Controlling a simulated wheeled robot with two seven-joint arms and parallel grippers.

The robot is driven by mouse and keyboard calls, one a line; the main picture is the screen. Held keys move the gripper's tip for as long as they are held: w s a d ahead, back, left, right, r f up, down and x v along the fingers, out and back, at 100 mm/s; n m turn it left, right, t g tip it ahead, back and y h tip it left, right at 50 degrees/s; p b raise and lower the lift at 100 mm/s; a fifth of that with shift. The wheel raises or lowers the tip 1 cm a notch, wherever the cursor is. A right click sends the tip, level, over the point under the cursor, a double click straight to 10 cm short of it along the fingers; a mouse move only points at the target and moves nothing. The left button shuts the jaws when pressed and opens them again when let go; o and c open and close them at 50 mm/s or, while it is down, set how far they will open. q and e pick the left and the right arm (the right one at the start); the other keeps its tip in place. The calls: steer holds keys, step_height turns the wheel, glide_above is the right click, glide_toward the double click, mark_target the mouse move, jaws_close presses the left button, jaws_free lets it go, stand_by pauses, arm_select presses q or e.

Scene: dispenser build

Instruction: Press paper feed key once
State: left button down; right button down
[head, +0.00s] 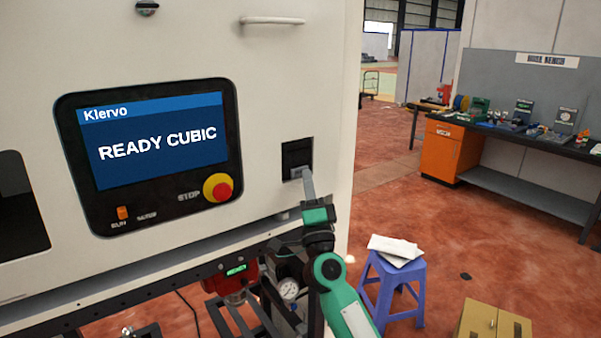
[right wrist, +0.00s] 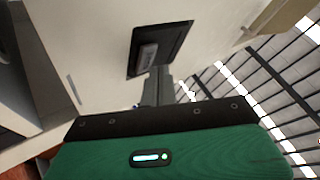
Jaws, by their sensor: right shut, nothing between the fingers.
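A white machine (head: 250,70) fills the left of the head view. A small black recessed panel (head: 297,152) sits in its front, right of the screen; it also shows in the right wrist view (right wrist: 172,42). A grey piece (right wrist: 148,56) lies inside the panel, perhaps the paper feed key; no label is readable. My right gripper (head: 307,177) is shut and empty, its fingers reaching up to the panel's lower edge. In the right wrist view the fingers (right wrist: 156,82) point at the panel's lower end. I cannot tell whether they touch the grey piece. My left gripper is not in view.
The screen (head: 150,140) reads "READY CUBIC", with a red stop button (head: 217,187) on a yellow base below right. A blue stool (head: 395,285) with white sheets (head: 396,248) stands right of my arm. A workbench (head: 520,145) stands at the far right.

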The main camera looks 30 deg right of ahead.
steer(key=shift+w+h, duration=0.3)
steer(key=shift+w, duration=0.3)
stand_by(0.7)
steer(key=shift+s, duration=0.1)
steer(key=shift+s+p, duration=0.5)
steer(key=shift+s, duration=0.25)
steer(key=shift+s, duration=0.1)
steer(key=shift+s+d+p, duration=0.2)
steer(key=shift+s+p, duration=0.7)
steer(key=shift+s, duration=1.5)
